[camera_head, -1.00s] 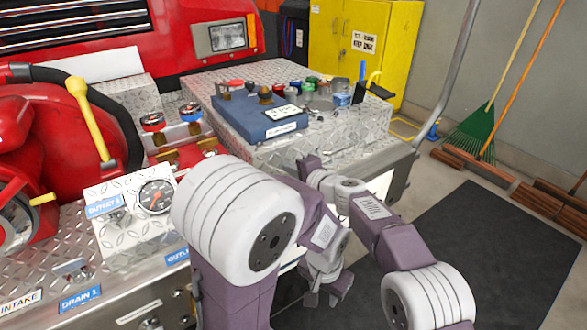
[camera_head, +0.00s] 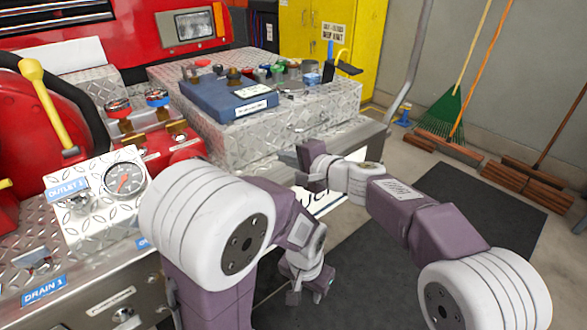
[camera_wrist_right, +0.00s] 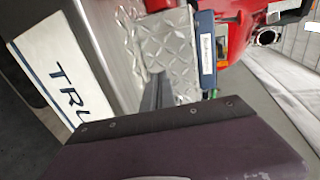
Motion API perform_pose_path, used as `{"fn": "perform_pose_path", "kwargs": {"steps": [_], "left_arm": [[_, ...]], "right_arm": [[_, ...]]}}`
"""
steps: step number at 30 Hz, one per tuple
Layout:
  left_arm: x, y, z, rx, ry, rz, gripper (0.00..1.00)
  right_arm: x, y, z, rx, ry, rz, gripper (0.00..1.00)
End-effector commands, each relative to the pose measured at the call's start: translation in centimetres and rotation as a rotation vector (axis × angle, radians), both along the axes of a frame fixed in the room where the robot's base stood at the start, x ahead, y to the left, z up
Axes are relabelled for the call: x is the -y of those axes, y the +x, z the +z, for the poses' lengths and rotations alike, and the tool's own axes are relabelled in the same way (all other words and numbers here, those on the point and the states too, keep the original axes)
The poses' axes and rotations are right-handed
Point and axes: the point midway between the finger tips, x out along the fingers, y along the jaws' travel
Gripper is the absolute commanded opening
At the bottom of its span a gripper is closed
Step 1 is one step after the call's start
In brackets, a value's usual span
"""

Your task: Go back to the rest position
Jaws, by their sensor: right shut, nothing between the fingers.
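My right gripper (camera_head: 308,167) is in front of the diamond-plate step, at the middle of the head view. It is shut and empty; the right wrist view shows its narrow dark fingers (camera_wrist_right: 156,93) together. My left gripper (camera_head: 308,288) hangs low, below the right one, partly hidden by my left arm. Its fingertips are small and dark there, and I cannot tell whether they are open or shut. Both grippers appear clear of the truck in the head view.
The diamond-plate step (camera_head: 300,120) carries a blue case (camera_head: 222,98) and several coloured caps. A gauge panel (camera_head: 95,200) stands at left, close to my left arm. A dark mat (camera_head: 440,240) covers open floor at right. Bricks and a green rake (camera_head: 440,115) are by the wall.

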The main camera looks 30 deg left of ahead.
Motion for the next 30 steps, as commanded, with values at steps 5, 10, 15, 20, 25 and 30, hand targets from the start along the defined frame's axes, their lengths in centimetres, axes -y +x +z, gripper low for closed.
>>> {"fn": "perform_pose_path", "kwargs": {"steps": [5, 10, 15, 20, 25, 30], "left_arm": [[0.0, 0.0, -0.7, 0.000, 0.000, 0.000, 0.36], [0.0, 0.0, -0.7, 0.000, 0.000, 0.000, 0.36], [0.0, 0.0, -0.6, 0.000, 0.000, 0.000, 0.36], [0.0, 0.0, -0.6, 0.000, 0.000, 0.000, 0.36], [0.0, 0.0, -0.7, 0.000, 0.000, 0.000, 0.36], [0.0, 0.0, -0.6, 0.000, 0.000, 0.000, 0.36]], "right_arm": [[2.2, -0.7, 0.6, 0.000, 0.000, 0.000, 0.00], [2.6, -0.9, 0.8, -0.001, -0.001, 0.001, 0.00], [2.5, -0.9, 0.8, -0.001, -0.001, 0.001, 0.00], [4.4, 1.4, 1.5, 0.007, 0.006, -0.047, 0.00], [16.1, 8.1, 3.0, 0.053, -0.049, -0.242, 0.00], [30.0, 7.1, -4.9, 0.055, -0.393, -0.312, 0.00]]}}
